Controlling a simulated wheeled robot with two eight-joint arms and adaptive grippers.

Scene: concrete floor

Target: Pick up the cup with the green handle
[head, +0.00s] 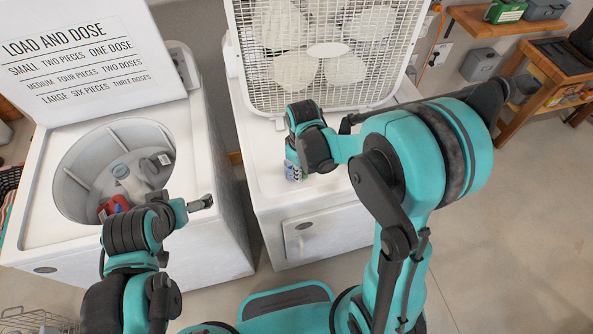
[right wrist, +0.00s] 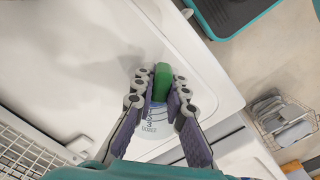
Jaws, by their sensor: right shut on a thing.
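The cup (head: 293,171) stands at the front edge of the white machine top, mostly hidden by my right wrist in the head view. In the right wrist view its green handle (right wrist: 162,82) sits between the fingers of my right gripper (right wrist: 161,88), which is shut on it. The cup's pale body (right wrist: 150,138) with blue lettering shows below the handle, partly covered by the fingers. I cannot tell whether the cup touches the surface. My left gripper (head: 202,203) is in front of the open washer, away from the cup; its finger opening is unclear.
A large white box fan (head: 326,52) stands behind the cup on the white machine (head: 262,185). The open washer (head: 38,222) to the left holds several items in its drum. A wire basket (head: 36,322) is on the floor at lower left.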

